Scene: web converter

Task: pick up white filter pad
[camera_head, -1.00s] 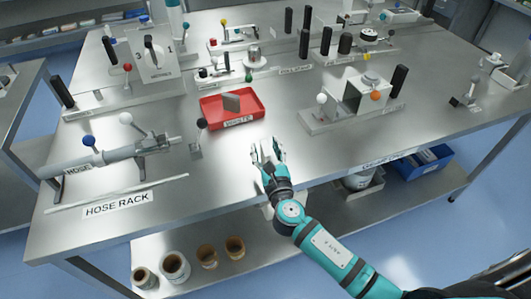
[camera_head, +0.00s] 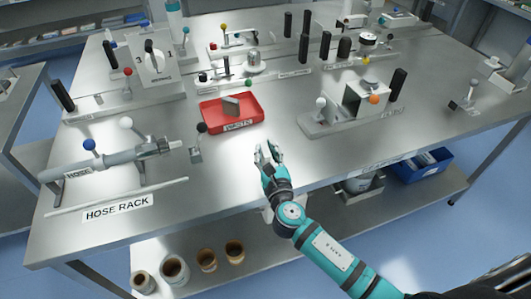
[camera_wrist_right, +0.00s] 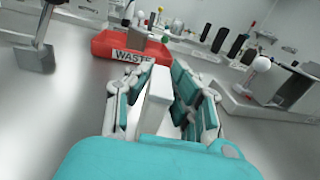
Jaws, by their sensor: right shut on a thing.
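My right gripper (camera_head: 269,150) is over the bare table in front of the red waste tray. In the right wrist view the right gripper (camera_wrist_right: 160,92) is shut on the white filter pad (camera_wrist_right: 159,84), a pale upright block between the two fingers. The pad's lower part is hidden by the fingers and palm. In the head view the pad is hard to tell from the pale fingertips. My left gripper is not in view.
The red tray (camera_head: 247,117) marked WASTE holds a grey-brown block (camera_head: 231,105). The white hose (camera_head: 118,158) lies on its rack to the left. A fixture with an orange knob (camera_head: 374,99) stands to the right. The table front is clear.

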